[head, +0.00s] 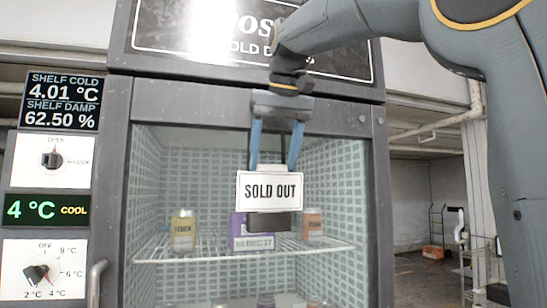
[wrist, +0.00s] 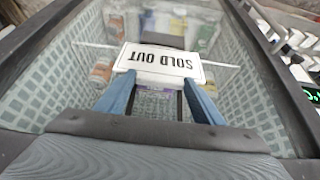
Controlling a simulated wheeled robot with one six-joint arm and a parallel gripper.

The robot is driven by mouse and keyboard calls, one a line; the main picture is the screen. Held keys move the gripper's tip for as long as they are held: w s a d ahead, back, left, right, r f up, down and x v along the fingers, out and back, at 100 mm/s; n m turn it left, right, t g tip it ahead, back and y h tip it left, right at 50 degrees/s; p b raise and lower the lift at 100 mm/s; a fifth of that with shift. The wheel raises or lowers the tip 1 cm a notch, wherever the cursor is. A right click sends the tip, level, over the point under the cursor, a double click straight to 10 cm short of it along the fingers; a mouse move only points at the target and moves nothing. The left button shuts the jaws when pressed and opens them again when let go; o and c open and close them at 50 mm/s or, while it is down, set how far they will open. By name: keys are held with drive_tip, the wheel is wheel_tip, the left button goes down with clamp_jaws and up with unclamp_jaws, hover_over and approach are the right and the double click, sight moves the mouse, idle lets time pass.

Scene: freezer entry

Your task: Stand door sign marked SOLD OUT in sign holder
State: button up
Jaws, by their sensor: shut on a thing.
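The white door sign (head: 269,187) has a thin black border and reads SOLD OUT. My gripper (head: 273,166) is shut on its top edge from above, with blue fingers pointing down, and holds it upright in front of the cabinet. In the wrist view the sign (wrist: 160,60) reads upside down beyond the fingertips of my gripper (wrist: 160,80). A dark block (head: 270,224), which looks like the sign holder, shows just below and partly behind the sign. Its top is hidden, so I cannot tell whether the sign touches it. It also shows in the wrist view (wrist: 163,41).
The cold cabinet's dark frame (head: 378,200) surrounds the tiled interior. A wire shelf (head: 200,252) inside holds a yellow jar (head: 183,230), a purple box (head: 238,240) and an orange jar (head: 313,223).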

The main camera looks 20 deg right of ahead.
drive_tip(key=shift+f, duration=0.15)
drive_tip(key=o, duration=1.5)
drive_tip(key=v, duration=0.8)
